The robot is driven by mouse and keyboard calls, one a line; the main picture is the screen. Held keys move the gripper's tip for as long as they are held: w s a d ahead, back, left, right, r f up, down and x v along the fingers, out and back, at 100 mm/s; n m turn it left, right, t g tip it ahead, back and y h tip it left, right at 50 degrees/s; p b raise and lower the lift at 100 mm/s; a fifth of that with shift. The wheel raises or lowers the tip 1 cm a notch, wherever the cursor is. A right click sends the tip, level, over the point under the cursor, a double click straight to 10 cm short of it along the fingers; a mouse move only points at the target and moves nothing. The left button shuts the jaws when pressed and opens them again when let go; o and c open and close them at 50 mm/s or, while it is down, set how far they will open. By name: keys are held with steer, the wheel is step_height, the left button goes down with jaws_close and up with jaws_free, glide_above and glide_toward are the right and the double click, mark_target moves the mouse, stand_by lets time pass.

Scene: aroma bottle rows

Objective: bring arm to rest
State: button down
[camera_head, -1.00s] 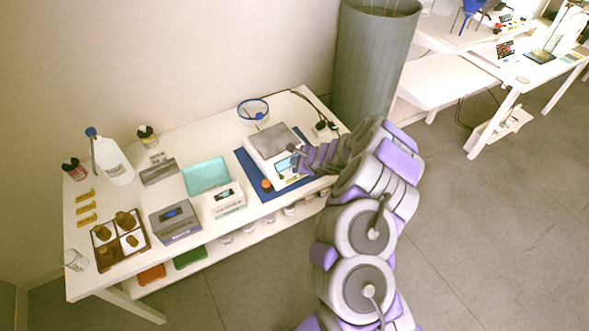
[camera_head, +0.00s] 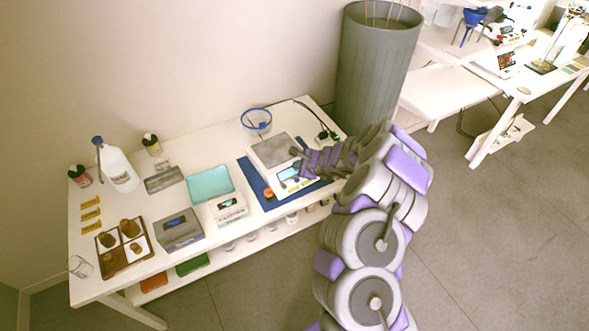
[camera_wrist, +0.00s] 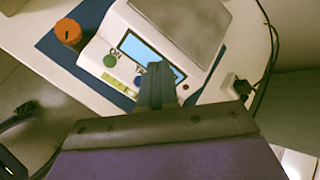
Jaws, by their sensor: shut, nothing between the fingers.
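My arm reaches from the lower right over the right end of the white table (camera_head: 150,215) in the head view. My gripper (camera_head: 299,153) is near the right side of the white scale (camera_head: 275,158). In the wrist view my gripper (camera_wrist: 158,72) is shut with nothing between the fingers. Its tips show in front of the scale's blue display (camera_wrist: 140,50), beside the green button (camera_wrist: 110,60). I cannot tell whether the tips touch the scale.
An orange-capped item (camera_wrist: 68,32) stands on the blue mat (camera_head: 252,178) by the scale. A blue-rimmed bowl (camera_head: 257,120) and a cable lie behind. A teal tray (camera_head: 210,184), boxes and bottles fill the left. A tall grey bin (camera_head: 375,70) stands behind; the right floor is clear.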

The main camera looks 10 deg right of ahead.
steer(key=s+a+r+n+y, duration=0.2)
steer(key=a+r+n, duration=0.1)
steer(key=a+r, duration=0.5)
steer(key=s+a+r+n+y, duration=0.2)
steer(key=a+r+n+y, duration=0.15)
steer(key=a+r, duration=0.45)
steer(key=s+a+r+n+g, duration=0.25)
steer(key=s+r+n, duration=0.35)
steer(key=s, duration=0.4)
steer(key=s+a+r+n+g, duration=0.2)
steer(key=s+r+n+g, duration=0.2)
steer(key=s+r, duration=0.5)
steer(key=s+d+f+n+g+h, duration=0.1)
steer(key=s+d+h, duration=0.2)
steer(key=s+d, duration=0.3)
steer(key=s+d+f+n+g+h, duration=0.1)
steer(key=s+d+n+h, duration=0.1)
steer(key=s+d, duration=0.5)
steer(key=s+d+f+n+g+h, duration=0.1)
steer(key=s+d+h, duration=0.4)
steer(key=s, duration=1)
steer(key=shift+s+d, duration=0.35)
steer(key=shift+d, duration=0.7)
